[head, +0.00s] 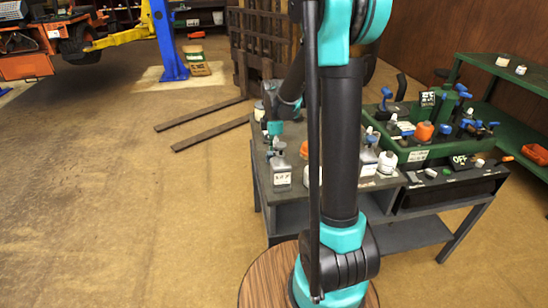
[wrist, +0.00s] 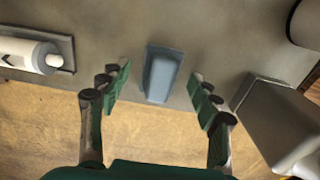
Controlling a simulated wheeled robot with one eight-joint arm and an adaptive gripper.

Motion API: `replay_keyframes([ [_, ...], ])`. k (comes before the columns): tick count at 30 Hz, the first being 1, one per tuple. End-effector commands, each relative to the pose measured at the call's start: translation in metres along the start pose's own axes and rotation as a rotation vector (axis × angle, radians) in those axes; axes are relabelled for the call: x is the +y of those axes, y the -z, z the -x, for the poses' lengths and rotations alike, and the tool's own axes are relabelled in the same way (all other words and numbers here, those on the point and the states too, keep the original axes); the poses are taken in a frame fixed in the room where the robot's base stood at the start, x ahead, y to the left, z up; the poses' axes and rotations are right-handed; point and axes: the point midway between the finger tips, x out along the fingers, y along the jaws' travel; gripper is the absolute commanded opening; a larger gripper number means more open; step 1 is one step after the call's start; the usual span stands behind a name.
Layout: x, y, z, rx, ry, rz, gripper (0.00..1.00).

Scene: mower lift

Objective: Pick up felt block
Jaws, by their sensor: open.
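A small grey-blue block (wrist: 162,76), which looks like the felt block, lies on the grey table top (wrist: 215,40) near its edge in the wrist view. My gripper (wrist: 160,82) is open, with one green finger on each side of the block. Gaps show between the block and both fingers, so I see no contact. In the head view I cannot make out the block or my gripper clearly; my own arm covers part of the table (head: 388,186).
In the wrist view, a grey container (wrist: 280,125) stands close to the right finger, and a white cylinder (wrist: 30,53) lies at left. A dark round object (wrist: 307,24) is at upper right. In the head view, several bottles and a green tray (head: 412,155) crowd the table.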

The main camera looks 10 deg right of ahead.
Motion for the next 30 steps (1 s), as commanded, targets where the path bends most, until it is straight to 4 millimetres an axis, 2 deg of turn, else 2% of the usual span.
replay_keyframes([
  [8, -0.0002, -0.0001, -0.0029, 0.0, 0.0, 0.0, 0.63],
  [21, -0.0001, -0.0001, -0.0026, 0.0, 0.0, 0.0, 0.1],
  [30, -0.0002, -0.0001, -0.0005, 0.0, 0.0, 0.0, 0.1],
])
